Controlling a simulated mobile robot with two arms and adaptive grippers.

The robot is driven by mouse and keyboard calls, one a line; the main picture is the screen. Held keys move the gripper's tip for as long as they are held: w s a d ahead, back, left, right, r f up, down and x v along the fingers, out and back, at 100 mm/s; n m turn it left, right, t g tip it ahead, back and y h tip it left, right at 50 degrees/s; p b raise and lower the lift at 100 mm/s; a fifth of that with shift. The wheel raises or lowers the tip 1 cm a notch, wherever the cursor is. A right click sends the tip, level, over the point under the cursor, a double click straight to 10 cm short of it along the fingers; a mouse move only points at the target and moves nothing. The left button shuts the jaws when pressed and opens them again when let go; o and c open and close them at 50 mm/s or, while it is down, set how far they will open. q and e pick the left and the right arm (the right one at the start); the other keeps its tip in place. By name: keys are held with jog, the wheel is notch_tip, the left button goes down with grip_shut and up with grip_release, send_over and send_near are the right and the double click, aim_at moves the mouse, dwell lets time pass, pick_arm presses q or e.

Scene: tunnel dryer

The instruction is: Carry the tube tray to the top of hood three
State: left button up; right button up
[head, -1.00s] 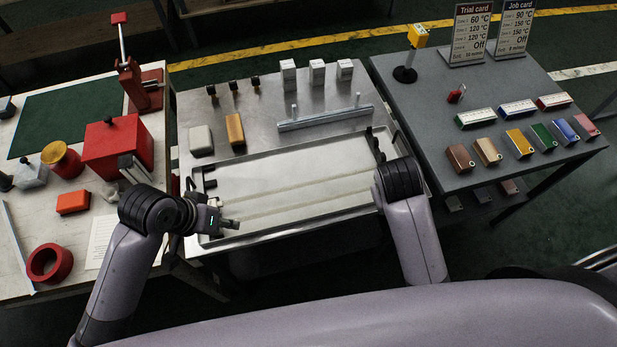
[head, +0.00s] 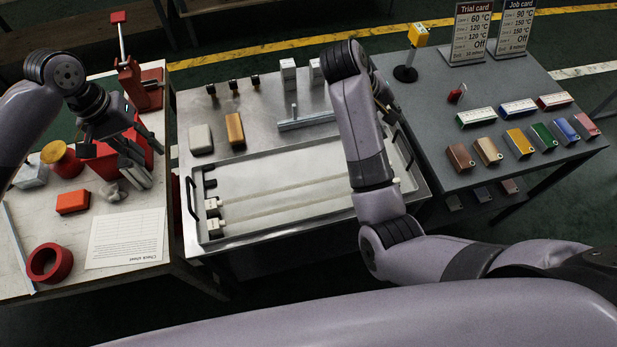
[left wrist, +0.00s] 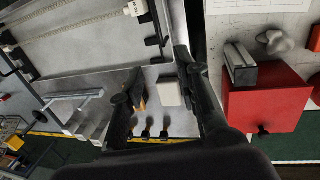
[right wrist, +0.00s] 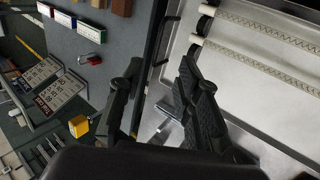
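The tube tray (head: 275,178) is a shallow metal tray on the middle steel table. Two long pale tubes (head: 285,205) lie across it, with black fittings at their left ends. A dark handle (head: 191,197) stands at its left end; another handle (right wrist: 166,38) shows in the right wrist view. My left gripper (head: 132,165) is open and empty above the left table, in front of the red box, left of the tray. My right gripper (right wrist: 158,85) is open and empty near the tray's far right corner; in the head view my arm partly hides it. I see no hood.
The left table holds a red box (head: 100,165), a red press (head: 140,85), a red ring (head: 50,263) and a check sheet (head: 125,238). Small blocks (head: 235,128) and a metal bar stand behind the tray. The right table (head: 425,120) carries cards, a yellow-topped post and several coloured blocks.

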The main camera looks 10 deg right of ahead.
aim_at(187, 182)
pick_arm(q)
jog(key=shift+f, duration=0.1)
